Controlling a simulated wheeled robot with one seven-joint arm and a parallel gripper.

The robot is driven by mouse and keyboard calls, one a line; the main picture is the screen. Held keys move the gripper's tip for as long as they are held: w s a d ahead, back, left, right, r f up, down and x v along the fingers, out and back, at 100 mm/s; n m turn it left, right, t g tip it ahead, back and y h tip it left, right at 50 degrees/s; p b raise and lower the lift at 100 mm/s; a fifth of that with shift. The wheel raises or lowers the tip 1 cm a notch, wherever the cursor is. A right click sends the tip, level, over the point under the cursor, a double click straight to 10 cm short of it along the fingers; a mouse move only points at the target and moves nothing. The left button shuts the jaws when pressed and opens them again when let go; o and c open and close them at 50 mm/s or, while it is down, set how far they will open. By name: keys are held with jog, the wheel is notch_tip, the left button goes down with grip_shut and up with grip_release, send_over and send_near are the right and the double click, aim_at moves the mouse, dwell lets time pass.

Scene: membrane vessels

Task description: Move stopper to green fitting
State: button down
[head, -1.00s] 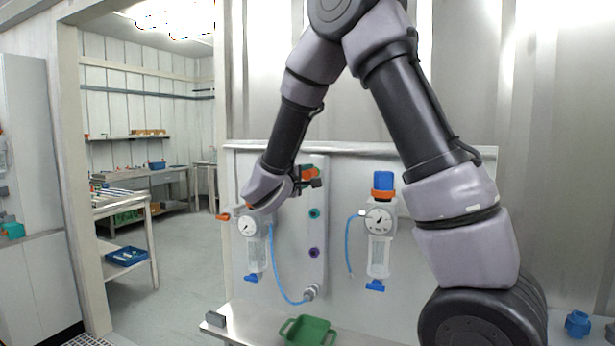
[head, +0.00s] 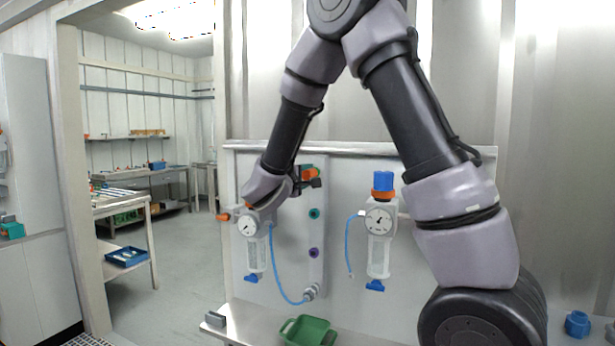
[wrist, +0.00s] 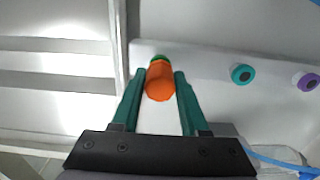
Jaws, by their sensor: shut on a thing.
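The orange stopper (wrist: 160,84) sits between the two green fingers of my gripper (wrist: 165,75), which is shut on it. Just beyond the stopper in the wrist view a green ring, the green fitting (wrist: 160,57), shows on the pale panel. The stopper is in line with it and overlaps it in view; I cannot tell whether it is seated. In the head view the orange stopper (head: 308,173) shows beside my gripper, high on the panel strip. My wrist hides part of this area.
A teal fitting (wrist: 243,74) and a purple fitting (wrist: 308,82) sit along the same strip. Two gauge units, left (head: 248,226) and right (head: 379,221), with blue hoses flank the strip. A green tray (head: 307,331) stands on the bench below.

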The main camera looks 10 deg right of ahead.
jog(key=shift+w+d, duration=0.35)
jog(key=shift+w, duration=0.1)
dwell(0.5)
jog(key=shift+c, duration=1.7)
grip_release()
jog(key=shift+a, duration=0.1)
jog(key=v, duration=1)
jog(key=shift+s, duration=0.3)
jog(key=shift+a, duration=0.15)
